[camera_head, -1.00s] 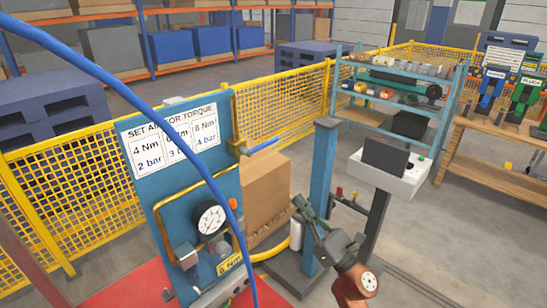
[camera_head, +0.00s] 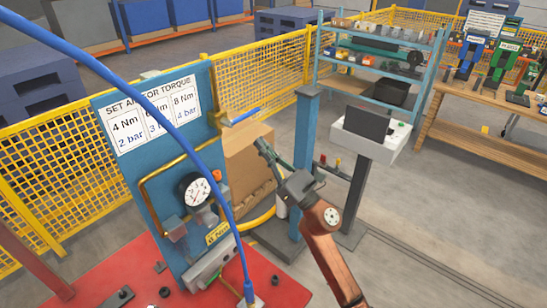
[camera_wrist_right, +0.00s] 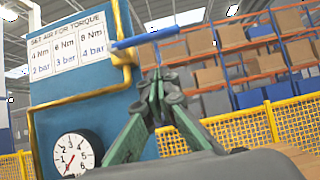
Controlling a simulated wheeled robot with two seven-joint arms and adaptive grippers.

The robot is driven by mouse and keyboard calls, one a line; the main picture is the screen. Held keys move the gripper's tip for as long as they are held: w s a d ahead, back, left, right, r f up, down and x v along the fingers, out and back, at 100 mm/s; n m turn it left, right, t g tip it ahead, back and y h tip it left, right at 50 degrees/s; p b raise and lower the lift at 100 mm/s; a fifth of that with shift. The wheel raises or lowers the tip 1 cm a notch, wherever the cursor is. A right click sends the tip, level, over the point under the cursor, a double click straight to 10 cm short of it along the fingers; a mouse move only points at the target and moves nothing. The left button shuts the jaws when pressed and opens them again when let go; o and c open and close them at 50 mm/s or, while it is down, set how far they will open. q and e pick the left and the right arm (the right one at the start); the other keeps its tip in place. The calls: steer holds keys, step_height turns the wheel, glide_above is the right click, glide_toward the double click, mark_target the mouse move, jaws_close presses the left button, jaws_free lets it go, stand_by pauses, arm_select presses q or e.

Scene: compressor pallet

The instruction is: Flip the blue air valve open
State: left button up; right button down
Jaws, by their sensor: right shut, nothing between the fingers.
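The blue air valve lever (camera_head: 245,116) sticks out to the right from a brass fitting at the upper right edge of the blue panel (camera_head: 146,160). In the right wrist view the lever (camera_wrist_right: 146,37) lies nearly level, just above and beyond my fingertips. My right gripper (camera_head: 263,147) is shut and empty, below and slightly right of the lever in the head view. Its green fingers (camera_wrist_right: 157,82) meet at the tips in the wrist view. I see a gap between tips and lever there, and no clear contact. My left gripper is not in view.
A pressure gauge (camera_head: 194,189) sits low on the panel, and a blue hose (camera_head: 190,135) arcs across the front. A cardboard box (camera_head: 249,172) and a blue post (camera_head: 305,150) stand behind my right gripper. Open floor (camera_head: 440,220) lies to the right.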

steer(key=r, duration=0.1)
steer(key=w+a+r+p, duration=0.1)
steer(key=r, duration=0.3)
steer(key=shift+w+a+p, duration=0.35)
steer(key=shift+w+a, duration=0.05)
